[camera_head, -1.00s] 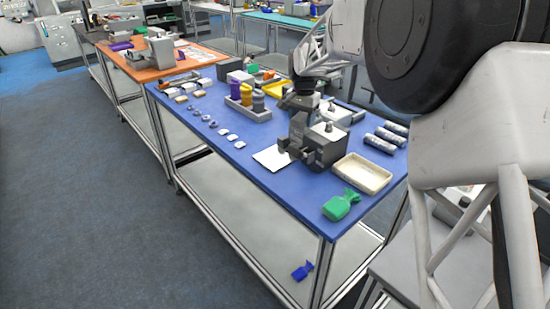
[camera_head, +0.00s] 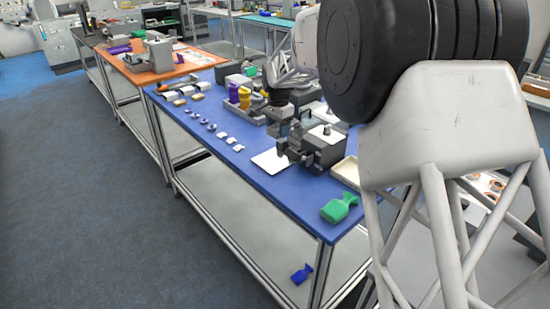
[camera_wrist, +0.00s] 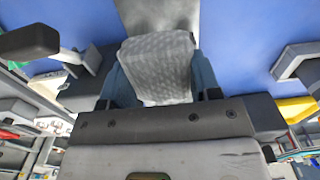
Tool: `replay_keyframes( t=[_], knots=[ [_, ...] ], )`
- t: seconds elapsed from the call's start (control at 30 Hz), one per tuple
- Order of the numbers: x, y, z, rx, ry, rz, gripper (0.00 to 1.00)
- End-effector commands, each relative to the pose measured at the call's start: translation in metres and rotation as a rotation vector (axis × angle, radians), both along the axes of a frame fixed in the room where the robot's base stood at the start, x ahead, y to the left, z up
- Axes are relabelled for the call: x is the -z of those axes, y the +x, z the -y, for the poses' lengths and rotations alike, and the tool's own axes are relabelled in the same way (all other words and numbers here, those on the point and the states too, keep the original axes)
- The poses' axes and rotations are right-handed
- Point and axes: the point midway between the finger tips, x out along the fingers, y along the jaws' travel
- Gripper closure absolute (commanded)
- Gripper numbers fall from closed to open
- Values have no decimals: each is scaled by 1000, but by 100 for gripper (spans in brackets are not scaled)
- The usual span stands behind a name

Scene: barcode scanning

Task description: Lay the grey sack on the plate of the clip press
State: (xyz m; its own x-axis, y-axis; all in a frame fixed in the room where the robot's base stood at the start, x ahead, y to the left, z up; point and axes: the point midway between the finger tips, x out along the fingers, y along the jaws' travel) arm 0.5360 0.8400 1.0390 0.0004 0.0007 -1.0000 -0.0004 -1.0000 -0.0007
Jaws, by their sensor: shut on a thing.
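The grey sack (camera_wrist: 158,62) has a pale dotted pattern and sits between the two blue-grey fingers of my gripper (camera_wrist: 155,85) in the wrist view. My gripper is shut on it. In the head view my gripper (camera_head: 279,112) is above the blue table, just left of and behind the grey clip press (camera_head: 328,148) as pictured. The sack cannot be made out in the head view. A flat white plate (camera_head: 268,161) lies at the left foot of the press, with nothing on it. In the wrist view, a smooth grey surface (camera_wrist: 158,14) shows beyond the sack.
A green sack (camera_head: 340,208) lies near the table's front corner, and a blue one (camera_head: 301,274) on the lower shelf. A cream tray (camera_head: 345,172) is partly hidden by my arm. Several small parts line the left edge. Bottles (camera_head: 245,97) stand behind my gripper.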

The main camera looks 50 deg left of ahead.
Motion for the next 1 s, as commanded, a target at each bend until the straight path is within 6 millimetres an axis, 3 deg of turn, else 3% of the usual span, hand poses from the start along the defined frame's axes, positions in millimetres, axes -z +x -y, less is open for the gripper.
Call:
replay_keyframes(
  t=[0.4,0.83,1.0],
  knots=[
    [44,0,0,0,-1,-1,72],
    [49,0,0,0,-1,0,72],
    [64,0,0,-1,-2,-1,72]
  ],
)
